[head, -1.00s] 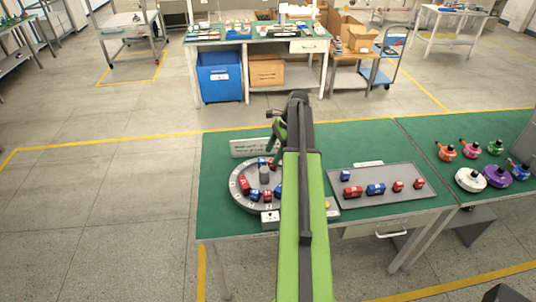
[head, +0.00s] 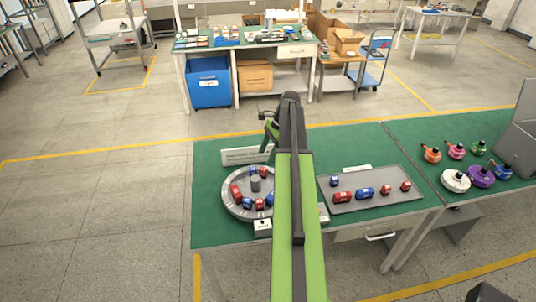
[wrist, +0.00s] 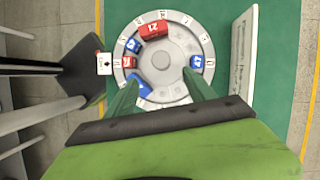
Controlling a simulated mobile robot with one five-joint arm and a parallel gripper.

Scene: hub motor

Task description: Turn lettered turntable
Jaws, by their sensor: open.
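The lettered turntable (head: 230,203) is a round grey disc with a ring of pale marked tabs, on the green table left of my arm. Red and blue numbered blocks sit on it around a grey centre hub (head: 255,184). In the wrist view the turntable (wrist: 178,18) lies below my gripper (wrist: 157,82), whose two green fingers are apart and empty. A red block (wrist: 153,30) marked 21 and a blue block (wrist: 196,63) marked 47 show there. My fingers and wrist hide the disc's near part. In the head view my gripper (head: 270,125) is above and behind the turntable, partly hidden by my arm.
A white sign (head: 246,155) stands behind the turntable. A small white box with a button (head: 263,227) sits at its front edge. A grey tray (head: 385,204) with several red and blue blocks lies to the right.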

